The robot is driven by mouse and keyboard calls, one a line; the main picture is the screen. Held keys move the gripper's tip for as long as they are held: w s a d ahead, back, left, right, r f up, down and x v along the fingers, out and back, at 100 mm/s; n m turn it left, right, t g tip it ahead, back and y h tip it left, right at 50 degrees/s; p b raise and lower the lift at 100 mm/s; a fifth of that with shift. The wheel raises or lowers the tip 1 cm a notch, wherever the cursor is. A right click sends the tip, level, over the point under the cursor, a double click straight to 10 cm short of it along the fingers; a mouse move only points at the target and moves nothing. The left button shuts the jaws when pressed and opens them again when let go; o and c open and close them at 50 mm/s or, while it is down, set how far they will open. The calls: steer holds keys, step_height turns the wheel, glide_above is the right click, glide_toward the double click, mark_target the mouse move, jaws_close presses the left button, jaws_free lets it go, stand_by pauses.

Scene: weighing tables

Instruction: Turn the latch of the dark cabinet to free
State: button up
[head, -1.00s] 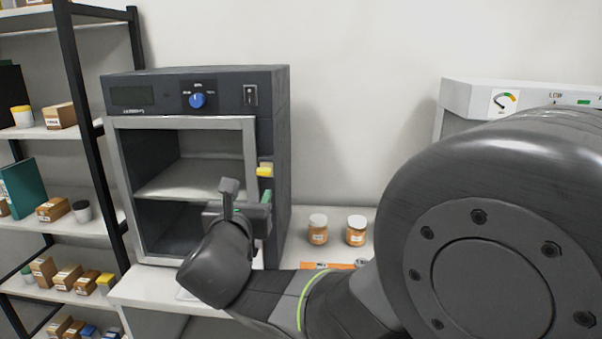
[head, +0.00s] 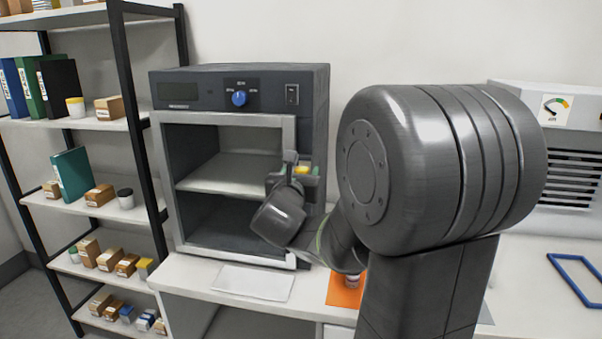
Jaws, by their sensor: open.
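The dark cabinet (head: 322,115) stands on the white bench, with a light door frame and a see-through front onto an inner shelf. Its latch (head: 303,169), a small yellow piece, is at the right edge of the door frame, about mid-height. My gripper (head: 299,172) is open at the latch, its fingers in front of and around the yellow piece. They hide part of it, so I cannot tell whether they touch it or which way it is turned. A blue knob (head: 239,98) sits on the cabinet's top panel.
A shelf rack (head: 125,125) with boxes and binders stands close on the left. A white tray (head: 252,282) lies before the cabinet. An orange mat (head: 344,294) is partly behind my arm. A device with a gauge (head: 555,110) and a blue frame (head: 575,284) are at right.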

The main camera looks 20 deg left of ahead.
steer(key=c, duration=1)
steer(key=shift+f+b, duration=0.15)
steer(key=shift+b, duration=0.35)
steer(key=m+b, duration=1.8)
steer(key=b, duration=0.7)
steer(key=shift+d+b, duration=0.1)
steer(key=shift+b, duration=0.3)
